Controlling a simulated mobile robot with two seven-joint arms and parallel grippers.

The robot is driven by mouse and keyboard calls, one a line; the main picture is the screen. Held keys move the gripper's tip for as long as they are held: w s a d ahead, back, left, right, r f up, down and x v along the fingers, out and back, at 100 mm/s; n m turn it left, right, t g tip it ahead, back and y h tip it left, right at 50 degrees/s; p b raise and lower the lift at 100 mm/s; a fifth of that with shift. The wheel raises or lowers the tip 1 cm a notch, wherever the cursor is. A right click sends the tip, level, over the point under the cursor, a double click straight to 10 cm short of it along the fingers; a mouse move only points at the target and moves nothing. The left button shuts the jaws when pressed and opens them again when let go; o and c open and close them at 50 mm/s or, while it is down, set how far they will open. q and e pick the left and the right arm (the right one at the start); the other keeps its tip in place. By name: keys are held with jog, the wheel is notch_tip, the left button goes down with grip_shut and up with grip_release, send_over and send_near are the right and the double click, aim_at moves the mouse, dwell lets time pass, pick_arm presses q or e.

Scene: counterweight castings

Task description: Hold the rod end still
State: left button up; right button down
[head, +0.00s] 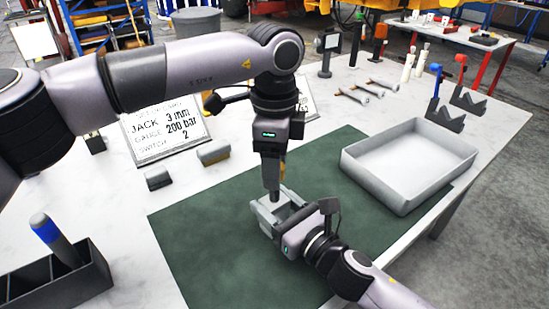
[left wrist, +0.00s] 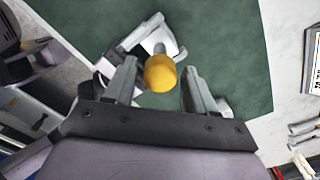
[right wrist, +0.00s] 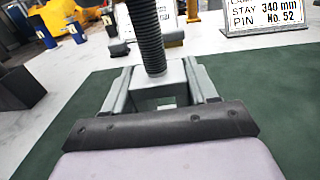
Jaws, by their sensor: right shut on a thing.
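A grey block-shaped piece, apparently the rod end (head: 268,212), is low over or on the green mat; it also shows in the right wrist view (right wrist: 160,92). My right gripper (head: 285,215) is shut on it, with one finger on each side. A dark ribbed rod (right wrist: 147,35) stands upright at the block in the right wrist view; its top is out of frame. My left gripper (head: 272,185) points down just above the block. In the left wrist view its fingers are apart, with a round yellow end (left wrist: 160,73) between them and gaps beside it.
A grey tray (head: 395,165) stands empty on the mat's right side. The green mat (head: 215,250) is clear at front left. A dark compartment box (head: 60,280), two small blocks (head: 158,180) and a sign (head: 165,130) lie left; tools (head: 360,92) lie behind.

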pick_arm(q)
jog(key=c, duration=0.9)
jog(key=m, duration=1.3)
jog(key=shift+m, duration=0.3)
jog(key=m, duration=0.4)
jog(key=shift+m, duration=0.3)
jog(key=m, duration=0.7)
jog(key=shift+m, duration=0.3)
jog(key=m, duration=0.4)
jog(key=shift+m, duration=0.3)
jog(key=m, duration=0.7)
jog(key=shift+m, duration=0.3)
jog(key=m, duration=0.7)
jog(key=shift+m, duration=0.3)
jog(key=m, duration=0.4)
jog(key=shift+f+m, duration=0.1)
jog(key=shift+m, duration=0.2)
jog(key=m, duration=0.7)
jog(key=shift+m, duration=0.4)
jog(key=m, duration=0.3)
